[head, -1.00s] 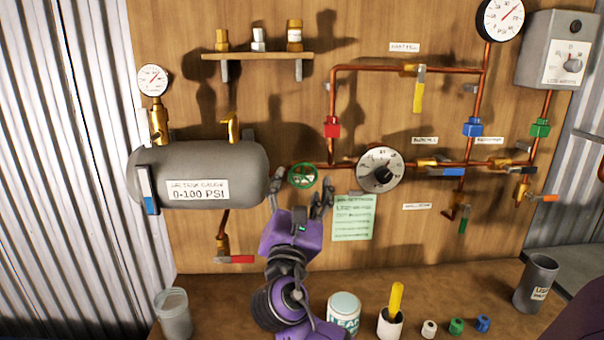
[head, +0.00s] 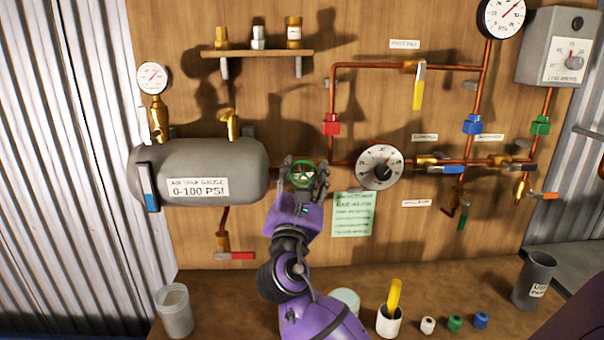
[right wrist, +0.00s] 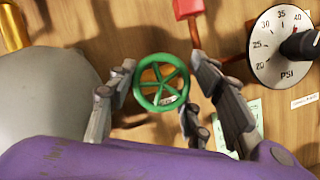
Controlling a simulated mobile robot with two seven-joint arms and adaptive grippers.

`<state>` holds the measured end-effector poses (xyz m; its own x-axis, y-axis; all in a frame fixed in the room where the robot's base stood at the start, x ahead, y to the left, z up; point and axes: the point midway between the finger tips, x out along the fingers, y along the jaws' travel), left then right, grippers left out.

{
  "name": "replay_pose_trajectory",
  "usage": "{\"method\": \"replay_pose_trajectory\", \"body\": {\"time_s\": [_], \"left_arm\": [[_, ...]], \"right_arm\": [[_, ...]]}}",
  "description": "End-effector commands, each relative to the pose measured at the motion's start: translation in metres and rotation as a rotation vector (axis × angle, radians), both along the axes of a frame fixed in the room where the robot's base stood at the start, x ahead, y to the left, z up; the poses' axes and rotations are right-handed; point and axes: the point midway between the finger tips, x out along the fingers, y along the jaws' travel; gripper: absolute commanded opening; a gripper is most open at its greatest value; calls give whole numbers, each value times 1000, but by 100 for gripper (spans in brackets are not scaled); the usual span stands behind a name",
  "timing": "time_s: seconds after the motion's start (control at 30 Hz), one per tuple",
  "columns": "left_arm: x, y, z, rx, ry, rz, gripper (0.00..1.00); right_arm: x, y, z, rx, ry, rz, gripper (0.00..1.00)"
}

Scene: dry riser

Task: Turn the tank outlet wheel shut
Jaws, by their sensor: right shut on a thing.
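The green, spoked outlet wheel (head: 302,174) sits on the copper pipe just right of the grey air tank (head: 165,160). It also shows in the right wrist view (right wrist: 161,84), facing the camera. My right gripper (head: 305,171) is at the wheel with its grey fingers on the left and right sides of the rim, shut on it. In the right wrist view the fingers (right wrist: 163,64) flank the wheel, and its spokes and hub stay visible between them. The wheel's stem is hidden behind it. My left gripper is not in view.
A dial gauge (head: 379,168) is close on the right of the wheel. A green note (head: 353,214) hangs below it. A red-handled valve (head: 236,256) sits under the tank. The bench holds a grey cup (head: 174,311), a white cup (head: 388,321) and small coloured fittings.

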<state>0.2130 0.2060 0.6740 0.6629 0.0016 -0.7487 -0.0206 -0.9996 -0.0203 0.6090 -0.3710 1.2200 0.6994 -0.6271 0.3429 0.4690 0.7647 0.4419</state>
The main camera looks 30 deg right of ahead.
Motion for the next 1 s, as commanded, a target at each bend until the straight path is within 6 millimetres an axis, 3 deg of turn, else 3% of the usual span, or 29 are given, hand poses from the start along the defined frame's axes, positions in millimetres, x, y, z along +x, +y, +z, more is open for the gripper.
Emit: {"method": "replay_pose_trajectory", "body": {"time_s": [0.2, 0.5, 0.53, 0.63, 1.0], "left_arm": [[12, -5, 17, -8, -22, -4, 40], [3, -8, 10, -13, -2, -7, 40], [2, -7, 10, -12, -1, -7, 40], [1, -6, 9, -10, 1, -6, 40], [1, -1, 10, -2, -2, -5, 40]], "right_arm": [[-1, 1, 6, 116, -75, 2, 20], [0, 1, 3, 124, -82, 2, 20], [0, 1, 3, 124, -82, 2, 50], [0, 1, 3, 124, -82, 2, 63], [-2, 2, 0, 125, -77, 0, 63]]}}
